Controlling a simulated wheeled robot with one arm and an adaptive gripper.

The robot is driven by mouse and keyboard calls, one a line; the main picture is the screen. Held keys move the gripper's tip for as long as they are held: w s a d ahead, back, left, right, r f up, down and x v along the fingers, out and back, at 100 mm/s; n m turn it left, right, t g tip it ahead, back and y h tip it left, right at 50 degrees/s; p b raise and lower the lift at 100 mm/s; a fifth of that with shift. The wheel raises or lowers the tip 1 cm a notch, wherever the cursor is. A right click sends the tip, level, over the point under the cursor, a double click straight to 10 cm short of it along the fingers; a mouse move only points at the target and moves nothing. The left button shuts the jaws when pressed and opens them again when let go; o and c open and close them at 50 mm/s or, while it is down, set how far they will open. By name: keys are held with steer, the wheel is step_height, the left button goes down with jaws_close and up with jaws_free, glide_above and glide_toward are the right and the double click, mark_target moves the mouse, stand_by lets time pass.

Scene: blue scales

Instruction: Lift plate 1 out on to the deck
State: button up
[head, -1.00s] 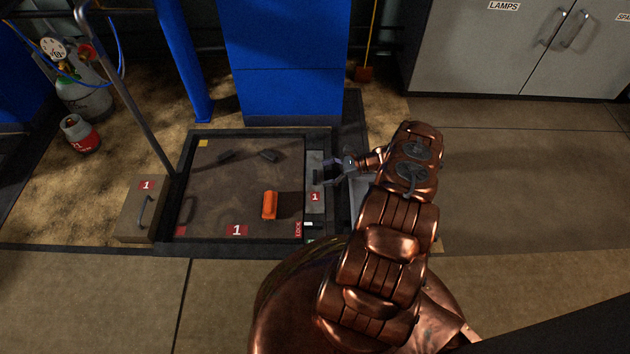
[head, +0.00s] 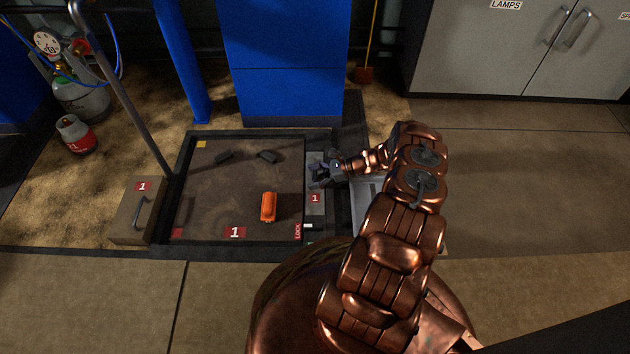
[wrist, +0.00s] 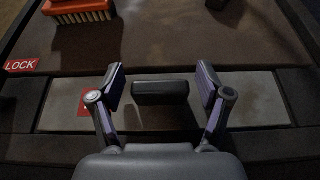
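Plate 1 (head: 315,207) is a narrow grey plate with a red "1" label, set in the dark frame at the right edge of the deck (head: 220,195). In the wrist view the plate (wrist: 262,98) runs across the picture, with a dark bar handle (wrist: 160,93) in its middle. My gripper (head: 318,180) is over the plate in the head view and covers the handle there. In the wrist view my gripper (wrist: 160,82) is open, one finger on each side of the handle, with gaps between. I cannot tell its exact height over the plate.
A tan box (head: 137,210) marked "1" and a metal post (head: 125,95) stand at left. A blue column (head: 283,60) rises behind. The deck's middle is largely bare.

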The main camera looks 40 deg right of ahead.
mark_target(314, 176)
steer(key=c, duration=1.2)
steer(key=shift+o, duration=0.2)
steer(key=shift+r, duration=0.1)
step_height(314, 176, up, 10)
steer(key=p, duration=0.4)
steer(key=shift+p, duration=0.35)
